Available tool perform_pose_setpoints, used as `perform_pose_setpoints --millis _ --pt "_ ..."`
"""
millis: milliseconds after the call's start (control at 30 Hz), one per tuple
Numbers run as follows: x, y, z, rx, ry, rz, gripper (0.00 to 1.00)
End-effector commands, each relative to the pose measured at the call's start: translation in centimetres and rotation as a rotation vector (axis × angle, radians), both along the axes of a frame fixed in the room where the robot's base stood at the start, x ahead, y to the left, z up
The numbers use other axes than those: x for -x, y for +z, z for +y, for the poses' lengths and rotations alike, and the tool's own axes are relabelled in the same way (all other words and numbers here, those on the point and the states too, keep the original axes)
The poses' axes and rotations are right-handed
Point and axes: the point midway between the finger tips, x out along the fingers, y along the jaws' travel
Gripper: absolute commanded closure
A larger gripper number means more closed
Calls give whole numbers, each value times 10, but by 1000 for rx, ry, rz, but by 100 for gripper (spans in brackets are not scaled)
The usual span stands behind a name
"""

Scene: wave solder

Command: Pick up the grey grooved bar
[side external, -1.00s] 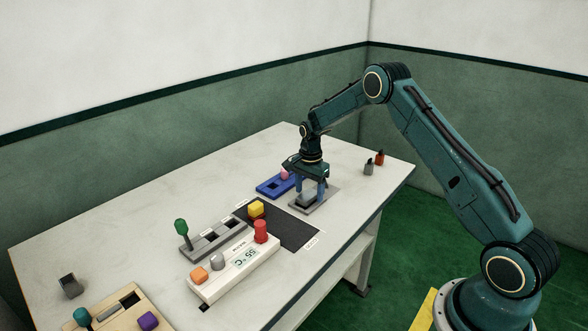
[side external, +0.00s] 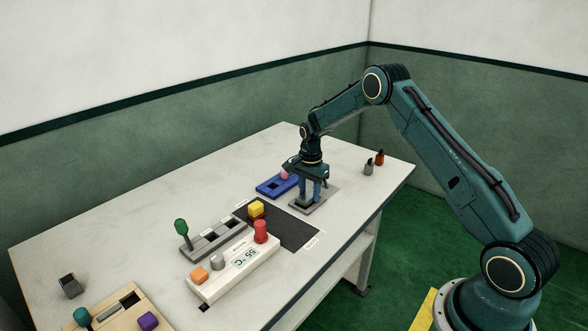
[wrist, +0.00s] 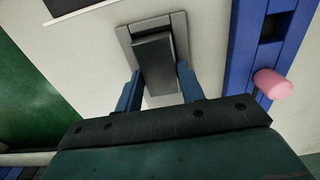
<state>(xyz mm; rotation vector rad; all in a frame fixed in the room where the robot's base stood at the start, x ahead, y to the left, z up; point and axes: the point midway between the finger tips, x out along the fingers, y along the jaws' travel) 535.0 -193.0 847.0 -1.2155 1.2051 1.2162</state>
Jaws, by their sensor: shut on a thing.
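My gripper (side external: 311,198) is over the grey holder plate (side external: 329,200) near the right side of the table, pointing down. In the wrist view its two blue fingers (wrist: 158,72) stand on either side of a dark grey bar (wrist: 154,50) and are shut on it. The bar lies over the recess of the grey holder plate (wrist: 179,25). Its groove cannot be made out. In the side view the fingers mostly hide the bar, and I cannot tell whether it is clear of the plate.
A blue slotted rail (side external: 267,188) with a pink knob (side external: 284,175) stands close beside the holder. A black mat (side external: 285,230), a white panel with knobs (side external: 235,270) and a grey lever block (side external: 205,246) lie nearer. Two small pieces stand at the far right (side external: 379,158).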

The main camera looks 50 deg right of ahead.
Motion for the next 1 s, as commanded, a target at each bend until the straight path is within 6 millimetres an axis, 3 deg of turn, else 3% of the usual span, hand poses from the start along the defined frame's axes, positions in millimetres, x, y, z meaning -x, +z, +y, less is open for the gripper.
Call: perform_pose_setpoints --millis 267,467,667,1000 --pt "0 5 0 0 0 -1 93" --pt "-1 22 0 1 0 -4 93" --pt "-1 54 0 2 0 -5 93" --pt "-1 127 0 2 0 -6 93"
